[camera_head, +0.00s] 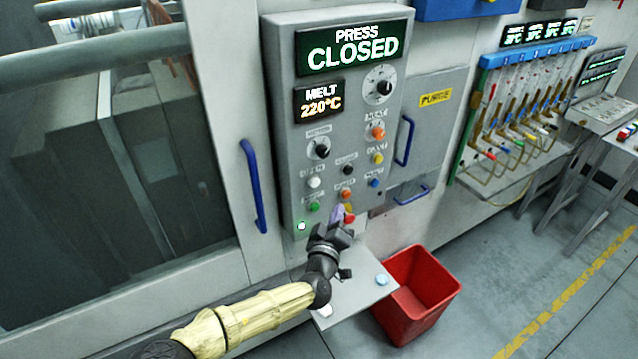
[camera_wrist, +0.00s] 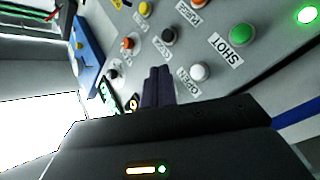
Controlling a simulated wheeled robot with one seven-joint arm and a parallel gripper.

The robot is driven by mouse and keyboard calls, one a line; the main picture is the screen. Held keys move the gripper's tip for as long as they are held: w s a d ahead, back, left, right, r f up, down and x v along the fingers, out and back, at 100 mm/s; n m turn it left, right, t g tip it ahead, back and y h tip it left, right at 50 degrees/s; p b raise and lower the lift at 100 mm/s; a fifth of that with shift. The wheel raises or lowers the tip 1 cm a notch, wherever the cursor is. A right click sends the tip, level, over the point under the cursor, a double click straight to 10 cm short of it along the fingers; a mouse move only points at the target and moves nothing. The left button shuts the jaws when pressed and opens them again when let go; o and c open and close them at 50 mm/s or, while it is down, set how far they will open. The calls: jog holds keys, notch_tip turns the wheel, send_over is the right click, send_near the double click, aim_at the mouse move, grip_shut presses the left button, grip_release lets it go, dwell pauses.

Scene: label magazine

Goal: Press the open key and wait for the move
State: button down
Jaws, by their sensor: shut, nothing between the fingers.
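The press control panel (camera_head: 290,120) stands upright, and its green display (camera_head: 354,47) reads PRESS CLOSED. The white open key (camera_head: 314,182) sits at its left, above the green shot key (camera_head: 314,207). In the wrist view, the white key (camera_wrist: 199,71) is by the OPEN label and the green key (camera_wrist: 242,34) by the SHOT label. My gripper (camera_head: 338,213) is shut and empty in front of the panel's lower part, below and right of the white key. Its closed fingers (camera_wrist: 158,75) show left of the white key in the wrist view, apart from it in the picture.
A red button (camera_head: 349,218) is close beside my fingers, and a lit green lamp (camera_head: 301,226) is left of them. A small shelf (camera_head: 350,305) and a red bin (camera_head: 425,290) are below. A blue door handle (camera_head: 252,185) is left of the panel.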

aim_at(315, 182)
jog(key=shift+w, duration=0.1)
jog(key=w+a+b, duration=0.2)
jog(key=w+a, duration=0.3)
jog(key=w, duration=0.2)
jog(key=shift+b, duration=0.3)
dwell(0.3)
jog(key=shift+w+f+b, duration=0.15)
jog(key=shift+b, duration=0.15)
dwell(1.6)
jog(key=shift+w+a, duration=0.15)
jog(key=shift+w, duration=0.1)
